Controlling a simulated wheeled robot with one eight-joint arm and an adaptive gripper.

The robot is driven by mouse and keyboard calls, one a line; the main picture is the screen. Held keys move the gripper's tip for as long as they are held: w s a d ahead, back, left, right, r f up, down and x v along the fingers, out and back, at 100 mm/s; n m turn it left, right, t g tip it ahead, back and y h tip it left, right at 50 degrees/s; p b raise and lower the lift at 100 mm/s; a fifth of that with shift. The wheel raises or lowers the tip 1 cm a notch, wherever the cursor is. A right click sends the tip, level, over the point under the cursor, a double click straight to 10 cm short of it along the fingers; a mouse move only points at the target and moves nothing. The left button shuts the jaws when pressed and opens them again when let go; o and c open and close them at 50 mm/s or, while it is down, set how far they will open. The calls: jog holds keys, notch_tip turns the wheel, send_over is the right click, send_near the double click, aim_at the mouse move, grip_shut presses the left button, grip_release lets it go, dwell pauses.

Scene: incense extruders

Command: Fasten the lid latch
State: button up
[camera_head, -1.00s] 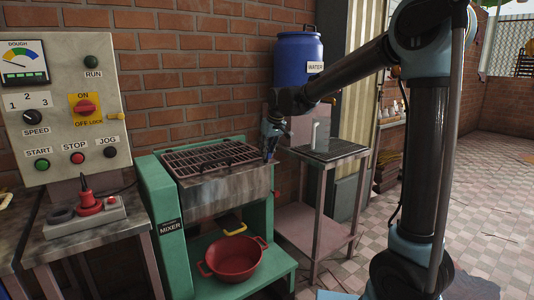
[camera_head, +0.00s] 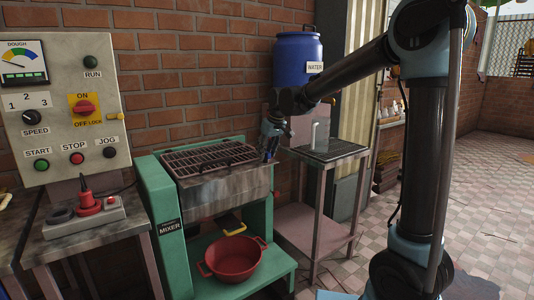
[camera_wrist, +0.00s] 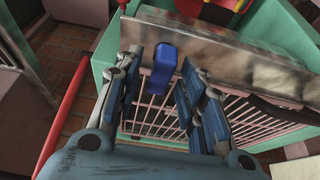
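The mixer (camera_head: 168,228) is a green frame holding a steel trough, with a dark wire-grille lid (camera_head: 200,160) lying flat over the top. In the wrist view, a blue block-shaped piece (camera_wrist: 163,66), which looks like the latch handle, stands at the trough's edge beside the grille lid (camera_wrist: 240,118). My gripper (camera_wrist: 160,60) is open, one finger on each side of the blue piece, with gaps visible. In the head view, my gripper (camera_head: 268,146) is at the right end of the mixer top. Whether the latch is engaged cannot be told.
A red pot (camera_head: 234,258) sits on the mixer's lower shelf. A side table (camera_head: 330,152) stands close on the right, with a blue water barrel (camera_head: 298,60) behind. A control panel (camera_head: 72,110) is at the left. The tiled floor at the right is mostly open.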

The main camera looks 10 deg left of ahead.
jog(key=v, duration=1.2)
jog(key=shift+d+f, duration=0.1)
jog(key=shift+d, duration=0.05)
jog(key=s+d+f+m+h, duration=0.1)
jog(key=s+d+f+m, duration=0.15)
jog(key=d, duration=0.65)
jog(key=s+d+f+m, duration=0.1)
jog(key=s+d+f, duration=0.25)
jog(key=d, duration=0.55)
jog(key=s+d+f+m+h, duration=0.15)
jog(key=s+d, duration=0.25)
jog(key=d, duration=0.5)
jog(key=s+d+f+m, duration=0.4)
jog(key=s+d+f, duration=1)
jog(key=s+f, duration=0.3)
jog(key=shift+s+f+m+g+h, duration=0.3)
jog(key=shift+s+f+m+h, duration=0.1)
jog(key=shift+h, duration=0.05)
